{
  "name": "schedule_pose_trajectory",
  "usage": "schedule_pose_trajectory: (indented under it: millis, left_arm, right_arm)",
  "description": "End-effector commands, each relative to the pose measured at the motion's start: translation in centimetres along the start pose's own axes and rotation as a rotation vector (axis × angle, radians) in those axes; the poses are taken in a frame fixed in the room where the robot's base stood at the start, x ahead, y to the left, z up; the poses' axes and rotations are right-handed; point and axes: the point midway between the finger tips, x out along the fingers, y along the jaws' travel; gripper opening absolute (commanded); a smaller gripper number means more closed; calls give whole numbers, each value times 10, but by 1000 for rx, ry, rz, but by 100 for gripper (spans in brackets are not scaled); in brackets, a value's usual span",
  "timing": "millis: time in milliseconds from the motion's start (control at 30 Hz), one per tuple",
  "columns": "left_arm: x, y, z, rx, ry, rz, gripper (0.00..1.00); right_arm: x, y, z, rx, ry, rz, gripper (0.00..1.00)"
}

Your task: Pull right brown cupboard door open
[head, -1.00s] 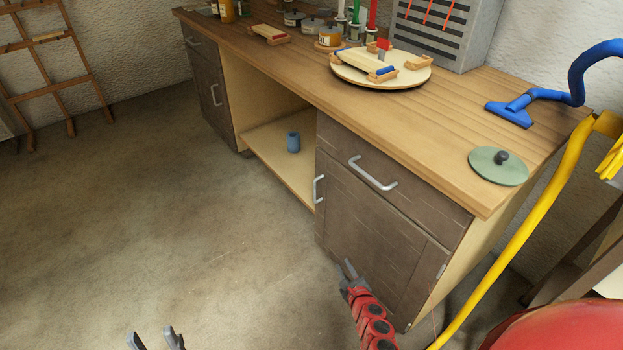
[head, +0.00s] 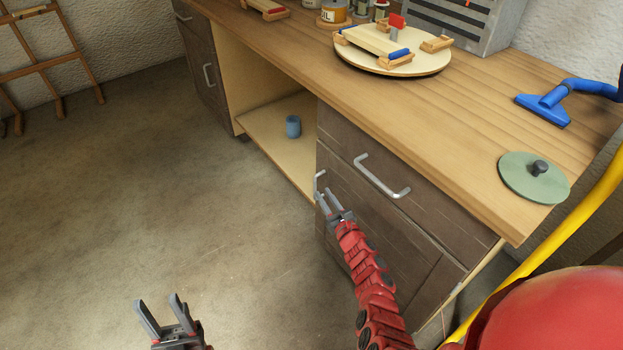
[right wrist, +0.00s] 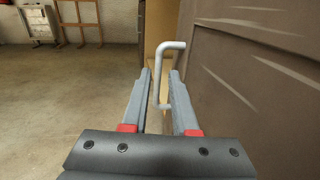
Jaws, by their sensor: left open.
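The right brown cupboard door (head: 405,255) is shut, below a drawer at the near end of the workbench. Its grey handle (head: 317,182) is on the door's left edge, and the handle also shows in the right wrist view (right wrist: 159,82). My right gripper (head: 328,197) is open at the handle. In the right wrist view its fingers (right wrist: 160,78) lie on either side of the handle's upright bar, with a gap showing. My left gripper (head: 157,305) is open and empty, low above the floor. My right arm hides part of the door.
The drawer handle (head: 382,177) sits just above the door. A blue cup (head: 293,127) stands on the open shelf to the left. The floor (head: 180,210) left of the door is clear. A red rounded object (head: 560,310) and a yellow tube (head: 570,225) are at the right.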

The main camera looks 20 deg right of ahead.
Motion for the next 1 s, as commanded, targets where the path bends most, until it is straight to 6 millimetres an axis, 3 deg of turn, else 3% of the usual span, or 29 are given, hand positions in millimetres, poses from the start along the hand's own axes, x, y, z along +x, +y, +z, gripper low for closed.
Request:
schedule_pose_trajectory:
  millis: [200, 500, 967, 1000]
  left_arm:
    - [-31, 2, 5, 0, 0, 0, 50]
    - [-63, 3, 11, 0, 0, 0, 50]
    - [-67, 3, 11, 0, 0, 0, 50]
    - [-67, 3, 11, 0, 0, 0, 50]
  right_arm:
    - [47, 1, -7, -3, 2, 3, 27]
    - [90, 1, -5, -4, 2, 1, 27]
    - [101, 0, -1, -1, 3, -1, 27]
    - [101, 0, -2, -1, 3, -1, 22]
